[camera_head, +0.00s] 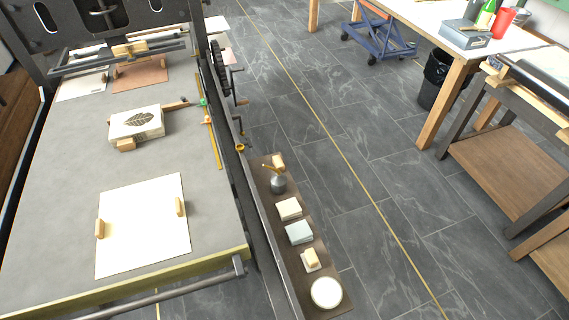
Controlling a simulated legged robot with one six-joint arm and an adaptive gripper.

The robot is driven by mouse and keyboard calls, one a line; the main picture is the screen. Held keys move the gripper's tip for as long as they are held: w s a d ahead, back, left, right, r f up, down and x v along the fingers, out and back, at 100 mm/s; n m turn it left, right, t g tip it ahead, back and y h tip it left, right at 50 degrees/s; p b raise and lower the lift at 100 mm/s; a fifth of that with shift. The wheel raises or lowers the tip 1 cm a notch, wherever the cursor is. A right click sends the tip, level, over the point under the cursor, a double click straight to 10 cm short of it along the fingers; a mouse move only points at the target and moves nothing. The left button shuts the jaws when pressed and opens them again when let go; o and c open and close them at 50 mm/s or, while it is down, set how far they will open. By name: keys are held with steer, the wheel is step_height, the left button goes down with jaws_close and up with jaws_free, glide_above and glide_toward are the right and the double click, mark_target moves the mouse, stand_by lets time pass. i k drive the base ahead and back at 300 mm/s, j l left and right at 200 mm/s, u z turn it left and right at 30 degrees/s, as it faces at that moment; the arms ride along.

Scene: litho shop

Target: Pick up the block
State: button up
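Which block the task means is not certain. A pale thick block with a dark leaf picture on its top (136,121) lies on the grey press bed (60,205), toward its upper middle. Small wooden pieces touch or lie close to its edges. On the narrow brown side shelf (284,246) lie a cream block (289,208), a pale blue-grey block (299,232) and a small tan piece on a white base (311,259). My gripper is not in view.
A white sheet (145,228) with two wooden grips lies on the bed. The shelf also holds a grey pot with brushes (278,184) and a round white dish (326,292). A dark crank wheel (222,70) stands at the bed's right edge. Tiled floor (380,190) is open to the right.

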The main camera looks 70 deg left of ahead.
mark_target(277, 162)
steer(key=i+j+u, duration=0.1)
steer(key=i+u, duration=0.2)
steer(key=u, duration=0.2)
steer(key=i+u, duration=0.3)
steer(key=u, duration=0.15)
steer(key=i+l+u, duration=0.1)
steer(key=i+u, duration=0.2)
steer(key=u, duration=0.2)
steer(key=i+j+u, duration=0.1)
steer(key=u, duration=0.3)
steer(key=i+u, duration=0.25)
steer(key=u, duration=0.15)
steer(key=i+u, duration=0.15)
steer(key=u, duration=0.25)
steer(key=i+u, duration=0.2)
steer(key=u, duration=0.2)
steer(key=i+u, duration=0.55)
steer(key=k+l, duration=0.05)
steer(key=k, duration=0.05)
